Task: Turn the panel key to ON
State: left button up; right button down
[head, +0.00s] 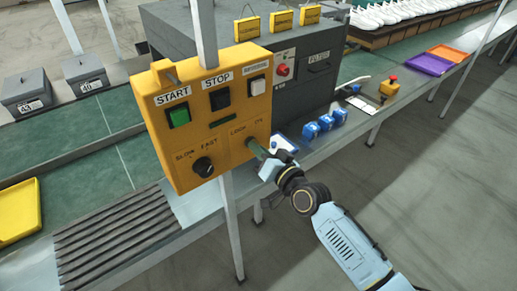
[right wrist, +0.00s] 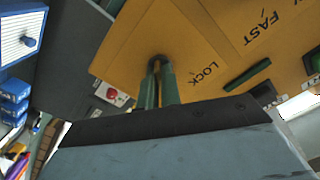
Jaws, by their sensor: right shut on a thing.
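The yellow control panel (head: 213,142) faces me on a post. Its lower right carries the key switch, with the words LOCK and ON above it. My right gripper (head: 253,147) reaches in from the right, its fingertips at this switch. In the right wrist view its two green fingers (right wrist: 158,68) close together against the panel face (right wrist: 195,40), beside the word LOCK. They are shut on the key, which is mostly hidden between them, so I cannot tell which way it points. My left gripper is not in view.
The panel also has a green START button (head: 178,116), a black STOP button (head: 220,99), a white button (head: 258,86) and a black SLOW/FAST knob (head: 203,167).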

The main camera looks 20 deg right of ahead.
jog(key=c, duration=1.6)
grip_release()
jog(key=v, duration=1.3)
jog(key=shift+s, duration=0.2)
